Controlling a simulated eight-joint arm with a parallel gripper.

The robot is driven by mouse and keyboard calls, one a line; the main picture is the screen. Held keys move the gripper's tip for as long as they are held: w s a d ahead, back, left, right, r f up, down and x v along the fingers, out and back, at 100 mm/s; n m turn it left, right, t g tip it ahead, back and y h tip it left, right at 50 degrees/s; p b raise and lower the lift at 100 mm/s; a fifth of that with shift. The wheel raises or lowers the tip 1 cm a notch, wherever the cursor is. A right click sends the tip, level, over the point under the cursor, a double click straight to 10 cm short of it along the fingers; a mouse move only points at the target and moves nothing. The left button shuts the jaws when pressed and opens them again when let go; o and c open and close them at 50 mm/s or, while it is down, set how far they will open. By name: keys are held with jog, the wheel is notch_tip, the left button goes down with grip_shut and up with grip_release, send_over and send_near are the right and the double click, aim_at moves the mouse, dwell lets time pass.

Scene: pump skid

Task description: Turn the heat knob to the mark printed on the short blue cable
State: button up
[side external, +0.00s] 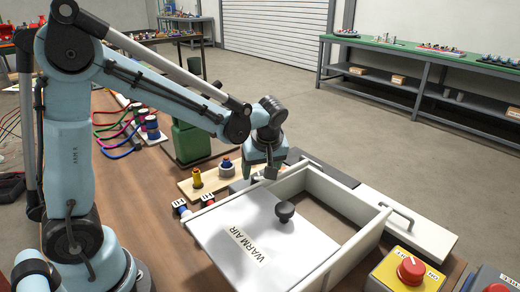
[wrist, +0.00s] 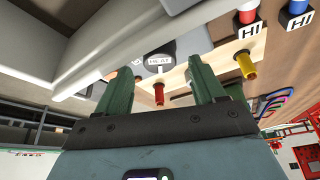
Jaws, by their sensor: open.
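My gripper (side external: 268,174) points down at the far left corner of the white box. In the wrist view its two green fingers (wrist: 163,66) stand apart with nothing held between them. A dark knob or cap (wrist: 160,52) with a white label, apparently reading HEAT, shows beyond and between the fingertips; I cannot tell contact or its exact setting. In the side view this part is hidden around my gripper. The short blue cable (side external: 120,154) lies at the left by the row of sockets, among red, green and pink cables. Its printed mark is too small to read.
The white box (side external: 345,255) has a panel (side external: 230,238) lettered WARM AIR with a black round knob (side external: 284,211). A yellow post (side external: 197,178) and two HI-tagged plugs (side external: 181,209) stand left of it. A green machine (side external: 191,140) is behind; a red button (side external: 411,269) is at front right.

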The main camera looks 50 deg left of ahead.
aim_at(257, 177)
jog(key=shift+x, duration=1.3)
jog(key=c, duration=1.1)
jog(key=shift+o, duration=0.2)
